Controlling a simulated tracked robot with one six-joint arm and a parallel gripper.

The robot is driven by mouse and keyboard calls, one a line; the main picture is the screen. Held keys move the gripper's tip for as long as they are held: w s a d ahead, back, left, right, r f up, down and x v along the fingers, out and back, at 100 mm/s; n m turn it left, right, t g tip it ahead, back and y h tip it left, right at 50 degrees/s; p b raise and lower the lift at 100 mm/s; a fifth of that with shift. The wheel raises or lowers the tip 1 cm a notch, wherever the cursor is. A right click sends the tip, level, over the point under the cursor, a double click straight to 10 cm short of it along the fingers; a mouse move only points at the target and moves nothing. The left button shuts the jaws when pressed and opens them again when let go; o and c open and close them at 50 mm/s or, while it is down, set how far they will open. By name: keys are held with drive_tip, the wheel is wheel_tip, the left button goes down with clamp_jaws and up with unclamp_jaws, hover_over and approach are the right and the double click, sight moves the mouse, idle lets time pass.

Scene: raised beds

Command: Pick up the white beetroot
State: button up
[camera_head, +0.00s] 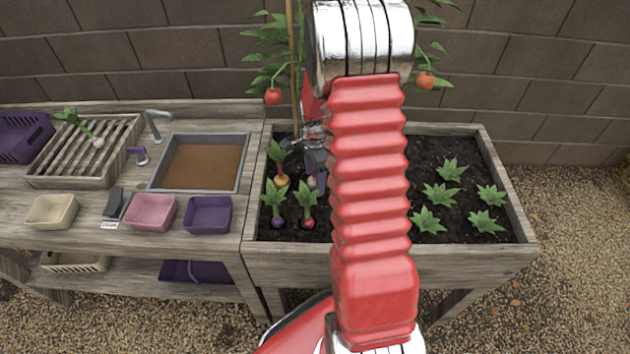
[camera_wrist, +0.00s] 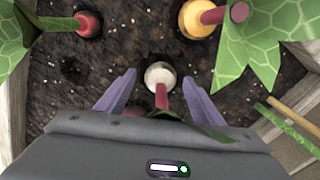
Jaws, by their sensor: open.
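The white beetroot (camera_wrist: 160,73) sits in dark soil in the wrist view, its pale round top showing and its reddish stem running toward my gripper. My gripper (camera_wrist: 158,82) is open, with one purple finger on each side of the beetroot and a gap to each. Whether the fingers are level with the root cannot be told. In the head view my gripper (camera_head: 316,168) is low over the left part of the planted bed, and it and my arm mostly hide the spot.
A red beetroot (camera_wrist: 88,25) and a yellow beetroot (camera_wrist: 196,18) grow close by. A purple one (camera_head: 278,222) stands near the bed's front left. Leafy plants (camera_head: 440,194) fill the right side. A slatted rack (camera_head: 70,178) holds a pale leafy root.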

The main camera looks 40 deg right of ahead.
drive_tip(key=c, duration=1.2)
drive_tip(key=shift+o, duration=0.2)
drive_tip(key=shift+r, duration=0.1)
wheel_tip(320, 180, up, 10)
drive_tip(key=shift+f, duration=0.1)
drive_tip(key=shift+s, duration=0.1)
idle(0.4)
